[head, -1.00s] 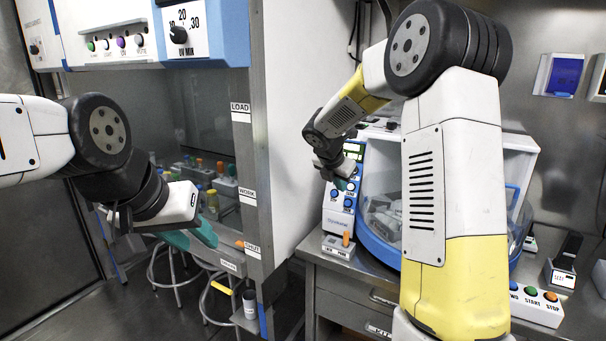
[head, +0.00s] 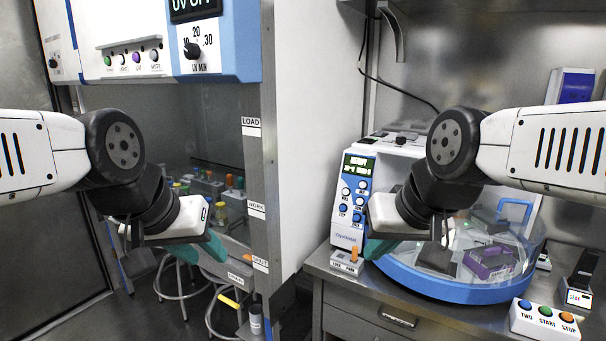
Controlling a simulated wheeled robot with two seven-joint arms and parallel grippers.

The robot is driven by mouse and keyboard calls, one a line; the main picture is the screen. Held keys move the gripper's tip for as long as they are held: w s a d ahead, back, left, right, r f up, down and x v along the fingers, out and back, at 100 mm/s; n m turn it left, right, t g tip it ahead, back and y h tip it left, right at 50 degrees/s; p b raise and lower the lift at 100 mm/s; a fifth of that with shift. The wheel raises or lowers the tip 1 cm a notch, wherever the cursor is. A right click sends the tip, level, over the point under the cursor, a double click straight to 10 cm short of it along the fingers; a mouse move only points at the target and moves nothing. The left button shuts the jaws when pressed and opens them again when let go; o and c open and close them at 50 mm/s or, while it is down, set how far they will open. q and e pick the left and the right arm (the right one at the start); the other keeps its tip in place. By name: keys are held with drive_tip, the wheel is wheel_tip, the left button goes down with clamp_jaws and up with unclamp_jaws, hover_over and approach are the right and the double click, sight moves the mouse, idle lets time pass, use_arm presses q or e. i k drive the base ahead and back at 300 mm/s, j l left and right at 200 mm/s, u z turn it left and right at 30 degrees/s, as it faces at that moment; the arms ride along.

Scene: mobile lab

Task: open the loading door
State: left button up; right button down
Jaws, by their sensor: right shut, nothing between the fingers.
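A white and blue benchtop machine (head: 359,192) with a small display and round buttons stands on the right bench. Its rounded clear cover (head: 440,262) has a blue handle (head: 515,208) at the upper right and a blue base rim. Through the cover I see grey and purple items. I cannot tell for certain which part is the loading door. My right gripper (head: 378,249), with teal fingers, is shut and empty in front of the machine's left side, hiding part of it. My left gripper (head: 208,247) hangs in front of the hood opening; its finger gap is not clear.
A hood (head: 262,150) with LOAD, WORK and SHUT labels stands left, with tube racks inside. A small box with an orange lever (head: 354,254) sits at the bench's front left. A button box (head: 545,318) lies front right. Stools stand below the hood.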

sight(537, 245)
drive_tip(key=z, duration=1.55)
drive_tip(key=i+l+u, duration=0.2)
drive_tip(key=i, duration=0.3)
drive_tip(key=i+l+u, duration=0.2)
drive_tip(key=i, duration=0.3)
drive_tip(key=i+j, duration=0.05)
